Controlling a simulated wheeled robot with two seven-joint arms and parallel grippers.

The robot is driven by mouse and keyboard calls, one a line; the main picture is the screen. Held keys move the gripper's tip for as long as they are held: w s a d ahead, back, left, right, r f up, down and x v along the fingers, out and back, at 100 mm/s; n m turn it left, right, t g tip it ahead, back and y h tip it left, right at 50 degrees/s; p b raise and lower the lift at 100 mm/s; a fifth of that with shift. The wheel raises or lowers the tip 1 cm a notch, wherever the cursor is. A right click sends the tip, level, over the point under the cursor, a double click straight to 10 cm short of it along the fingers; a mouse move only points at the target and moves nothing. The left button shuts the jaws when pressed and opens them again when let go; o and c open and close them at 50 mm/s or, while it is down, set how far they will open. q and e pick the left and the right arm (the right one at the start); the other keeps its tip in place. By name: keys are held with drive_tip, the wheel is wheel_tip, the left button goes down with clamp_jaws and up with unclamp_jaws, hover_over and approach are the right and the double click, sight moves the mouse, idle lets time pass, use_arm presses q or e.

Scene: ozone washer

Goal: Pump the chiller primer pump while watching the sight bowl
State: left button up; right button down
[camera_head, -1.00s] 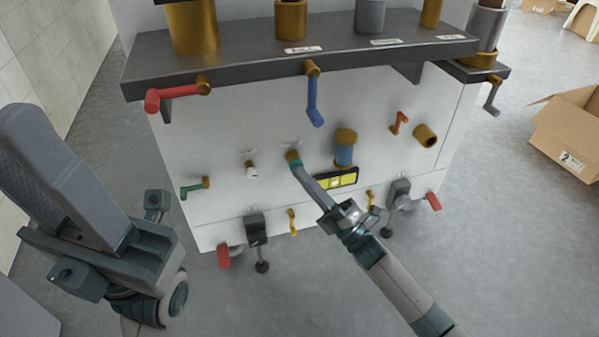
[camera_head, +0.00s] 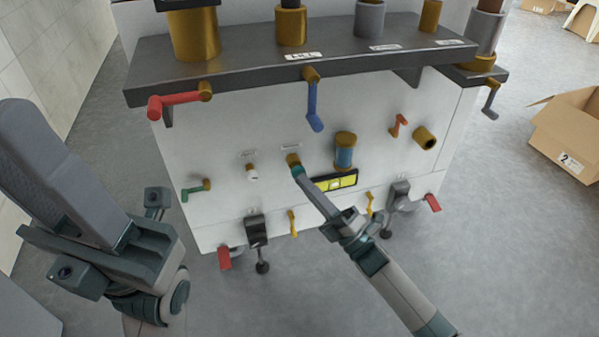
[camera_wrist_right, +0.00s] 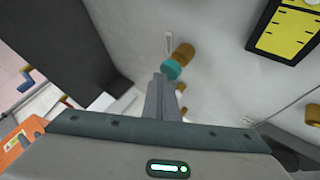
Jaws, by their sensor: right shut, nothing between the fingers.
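The primer pump appears to be the brass collar (camera_head: 293,159) with a teal plunger end, low on the white cabinet front. In the right wrist view its teal end (camera_wrist_right: 171,69) faces my fingers. My right gripper (camera_head: 301,176) is shut and empty, its tips at or just in front of the teal end; contact cannot be told. The shut fingers also show in the wrist view (camera_wrist_right: 158,88). The sight bowl (camera_head: 344,155), a blue glass cylinder with brass ends, is right of the pump and unobstructed. My left arm is at the left; its gripper is not visible.
A yellow gauge panel (camera_head: 335,183) lies close right of my right gripper. A blue lever (camera_head: 314,105) hangs above, and a white knob (camera_head: 252,171) sits left. A dark shelf (camera_head: 240,62) overhangs the front. A cardboard box (camera_head: 565,140) stands right on open floor.

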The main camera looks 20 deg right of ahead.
drive_tip(key=shift+s, duration=0.6)
drive_tip(key=s+p, duration=0.2)
drive_tip(key=s, duration=0.3)
drive_tip(key=shift+d, duration=0.1)
idle(0.4)
drive_tip(key=shift+s, duration=0.1)
idle(0.6)
